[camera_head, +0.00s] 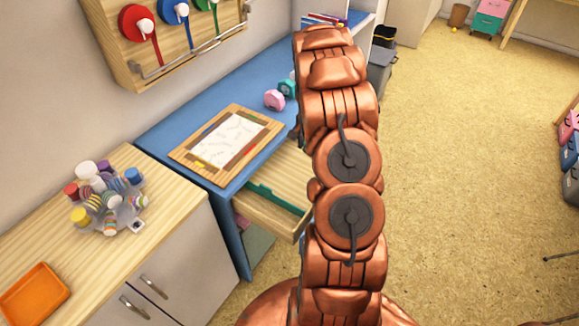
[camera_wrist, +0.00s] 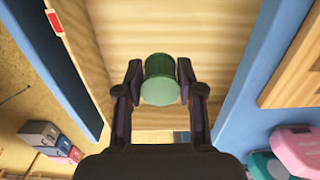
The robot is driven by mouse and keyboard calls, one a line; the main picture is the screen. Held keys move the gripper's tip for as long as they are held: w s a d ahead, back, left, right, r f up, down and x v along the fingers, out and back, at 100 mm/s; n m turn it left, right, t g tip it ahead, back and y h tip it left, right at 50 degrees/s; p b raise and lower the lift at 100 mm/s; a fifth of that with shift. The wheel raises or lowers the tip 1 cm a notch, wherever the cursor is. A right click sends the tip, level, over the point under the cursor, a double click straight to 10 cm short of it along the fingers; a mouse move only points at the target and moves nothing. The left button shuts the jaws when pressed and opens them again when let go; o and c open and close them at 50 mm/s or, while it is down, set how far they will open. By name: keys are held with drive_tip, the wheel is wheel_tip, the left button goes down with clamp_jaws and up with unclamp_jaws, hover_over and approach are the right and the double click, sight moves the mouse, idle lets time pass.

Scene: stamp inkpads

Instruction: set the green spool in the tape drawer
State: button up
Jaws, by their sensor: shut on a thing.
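My gripper (camera_wrist: 160,76) is shut on the green spool (camera_wrist: 161,88), a short green cylinder gripped between its two fingers. In the wrist view the spool is over the pale wooden inside of the open tape drawer (camera_wrist: 150,22). I cannot tell whether it touches the drawer floor. In the head view the drawer (camera_head: 262,216) sticks out from under the blue desk, with a dark green strip along its inside. My arm hides the drawer's right part, the gripper and the spool in the head view.
The blue desk (camera_head: 160,143) carries a framed wooden board (camera_head: 187,155) and pink (camera_head: 274,100) and teal (camera_head: 288,88) dispensers behind the drawer. A wooden cabinet with a stamp holder (camera_head: 112,215) and orange tray (camera_head: 33,294) stands left. The floor at right is open.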

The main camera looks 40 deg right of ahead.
drive_tip(key=f+p, duration=0.1)
drive_tip(key=f, duration=0.4)
drive_tip(key=shift+s+d+p, duration=0.15)
drive_tip(key=shift+s+p, duration=0.05)
drive_tip(key=shift+p, duration=0.15)
drive_tip(key=shift+w+f+p, duration=0.1)
drive_tip(key=shift+f+p, duration=0.6)
drive_tip(key=shift+f, duration=1.7)
drive_tip(key=shift+f, duration=0.2)
drive_tip(key=o, duration=1)
drive_tip(key=shift+r, duration=0.1)
